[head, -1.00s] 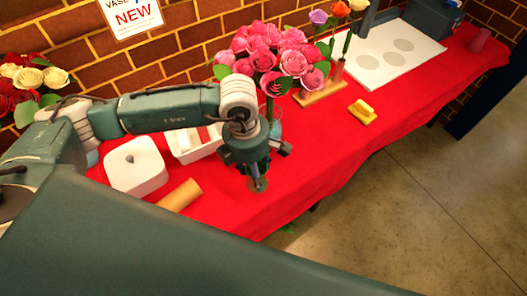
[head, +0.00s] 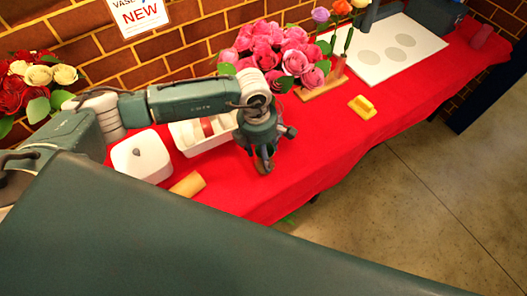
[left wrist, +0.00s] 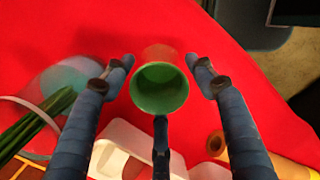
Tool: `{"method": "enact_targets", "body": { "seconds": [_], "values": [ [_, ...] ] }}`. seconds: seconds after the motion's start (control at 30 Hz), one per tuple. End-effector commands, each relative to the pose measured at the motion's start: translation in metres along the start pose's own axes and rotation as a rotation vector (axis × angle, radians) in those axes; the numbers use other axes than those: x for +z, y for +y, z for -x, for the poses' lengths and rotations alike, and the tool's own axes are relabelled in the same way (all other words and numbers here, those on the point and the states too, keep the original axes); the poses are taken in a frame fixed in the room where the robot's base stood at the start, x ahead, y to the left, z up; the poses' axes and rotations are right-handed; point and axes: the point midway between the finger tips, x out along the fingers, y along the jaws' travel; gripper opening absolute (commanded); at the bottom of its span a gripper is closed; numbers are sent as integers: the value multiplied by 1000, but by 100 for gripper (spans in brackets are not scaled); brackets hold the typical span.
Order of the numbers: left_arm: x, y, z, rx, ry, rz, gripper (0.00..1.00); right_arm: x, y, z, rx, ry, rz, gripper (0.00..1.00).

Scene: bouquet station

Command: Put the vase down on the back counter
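A small vase (left wrist: 160,90), copper-brown outside and green inside, shows in the left wrist view with its mouth toward the camera. My left gripper (left wrist: 162,68) is open around it, with a finger on each side and narrow gaps; the third finger is near its rim. In the head view my left gripper (head: 265,158) is over the front part of the red-covered counter (head: 310,150) and mostly hides the vase. I cannot tell whether the vase touches the cloth. My right gripper is not in view.
A pink bouquet (head: 275,50) is behind my left gripper. A yellow object (head: 362,106) and a white board (head: 390,48) lie right. The cloth between is bare.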

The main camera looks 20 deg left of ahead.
Motion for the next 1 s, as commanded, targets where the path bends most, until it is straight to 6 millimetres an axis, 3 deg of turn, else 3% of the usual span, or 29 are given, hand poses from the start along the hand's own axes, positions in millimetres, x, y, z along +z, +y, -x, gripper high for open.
{"method": "enact_targets", "body": {
  "seconds": [0.43, 0.8, 1.0],
  "values": [
    [1, 1, 9, 2, -3, 1, 67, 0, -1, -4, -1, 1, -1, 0],
    [1, 2, 81, 5, -4, -1, 67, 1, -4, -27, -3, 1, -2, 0],
    [0, 1, 111, 3, -2, 0, 67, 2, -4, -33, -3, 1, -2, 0]
  ]
}}
